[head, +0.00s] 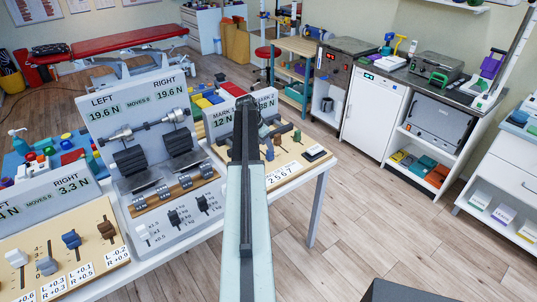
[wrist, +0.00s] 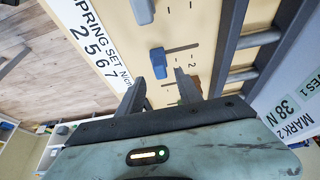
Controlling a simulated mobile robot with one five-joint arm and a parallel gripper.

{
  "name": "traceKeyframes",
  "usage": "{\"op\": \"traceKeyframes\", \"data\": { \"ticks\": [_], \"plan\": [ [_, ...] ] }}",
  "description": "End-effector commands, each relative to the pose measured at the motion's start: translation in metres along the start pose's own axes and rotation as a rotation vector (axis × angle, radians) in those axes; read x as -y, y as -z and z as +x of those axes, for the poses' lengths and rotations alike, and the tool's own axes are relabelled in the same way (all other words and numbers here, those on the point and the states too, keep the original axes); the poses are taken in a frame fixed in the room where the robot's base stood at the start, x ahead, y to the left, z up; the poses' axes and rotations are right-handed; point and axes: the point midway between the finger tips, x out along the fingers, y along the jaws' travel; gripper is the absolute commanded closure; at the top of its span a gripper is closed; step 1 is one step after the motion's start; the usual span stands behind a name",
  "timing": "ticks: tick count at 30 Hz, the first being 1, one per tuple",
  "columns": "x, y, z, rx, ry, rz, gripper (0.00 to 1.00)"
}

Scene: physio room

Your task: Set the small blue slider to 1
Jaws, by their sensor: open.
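In the wrist view, a small blue slider (wrist: 158,63) stands on a beige panel (wrist: 190,15) with tick marks beside it. A printed 2 is legible near it; the other scale figures are not clear. My gripper (wrist: 159,80) is open, its two fingertips on either side of the space just below the slider. No contact with the slider shows. In the head view, my arm covers much of this panel (head: 286,172), and the gripper's fingertips cannot be made out.
A grey slider (wrist: 143,10) is close by on the same panel. Dark metal rails (wrist: 250,40) run along the right. Left of my arm are a grey spring unit (head: 155,125) and another slider panel (head: 95,262). Open floor (head: 370,200) lies to the right.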

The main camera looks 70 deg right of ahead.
Motion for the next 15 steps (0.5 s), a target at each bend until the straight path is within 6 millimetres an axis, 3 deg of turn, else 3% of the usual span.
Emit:
{"op": "traceKeyframes", "data": {
  "ticks": [1, 6, 15],
  "plan": [
    [0.001, -0.003, 0.019, 0.0, 0.0, 0.0, 0.58],
    [0.001, -0.003, 0.043, 0.0, 0.0, -0.001, 0.58],
    [0.001, -0.001, 0.044, 0.0, 0.001, -0.002, 0.58]
  ]
}}
